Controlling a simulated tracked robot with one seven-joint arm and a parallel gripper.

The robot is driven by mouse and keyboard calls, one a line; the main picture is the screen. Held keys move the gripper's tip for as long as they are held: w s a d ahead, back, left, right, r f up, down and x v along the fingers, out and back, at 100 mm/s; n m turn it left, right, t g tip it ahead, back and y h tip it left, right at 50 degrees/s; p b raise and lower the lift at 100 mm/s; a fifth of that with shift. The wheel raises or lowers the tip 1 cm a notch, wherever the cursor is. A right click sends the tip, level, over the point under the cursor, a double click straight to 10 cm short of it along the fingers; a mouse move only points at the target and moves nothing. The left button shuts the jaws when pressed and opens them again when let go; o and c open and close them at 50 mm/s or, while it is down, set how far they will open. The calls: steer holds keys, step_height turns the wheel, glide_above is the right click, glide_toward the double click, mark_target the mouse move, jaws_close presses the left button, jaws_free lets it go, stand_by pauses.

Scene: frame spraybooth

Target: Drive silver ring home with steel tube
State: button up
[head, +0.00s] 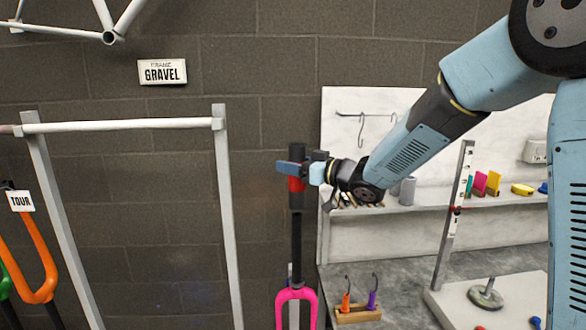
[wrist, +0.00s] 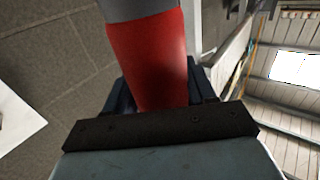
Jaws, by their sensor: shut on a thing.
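The steel tube (head: 297,202), dark grey with a red band, stands upright in line with the black steerer of a pink fork (head: 296,296). My gripper (head: 303,170) is shut around the tube at its red band. In the wrist view the red band of the tube (wrist: 150,60) lies between the fingers, with a grey part above it. The tube's lower end is at the upper part of the steerer; whether it is around it or only above it, I cannot tell. I cannot make out the silver ring.
A workbench (head: 400,262) at right holds a wooden block (head: 358,314) with two hooked tools and a white-based stand (head: 450,230). A shelf (head: 430,202) runs behind my arm. A pale rack frame (head: 125,125) stands left, with orange and green forks (head: 48,270) beyond.

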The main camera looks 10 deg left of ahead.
stand_by(0.5)
steer(key=s+d, duration=0.2)
steer(key=s, duration=0.5)
steer(key=shift+s+d, duration=0.25)
steer(key=shift+s, duration=0.05)
stand_by(0.9)
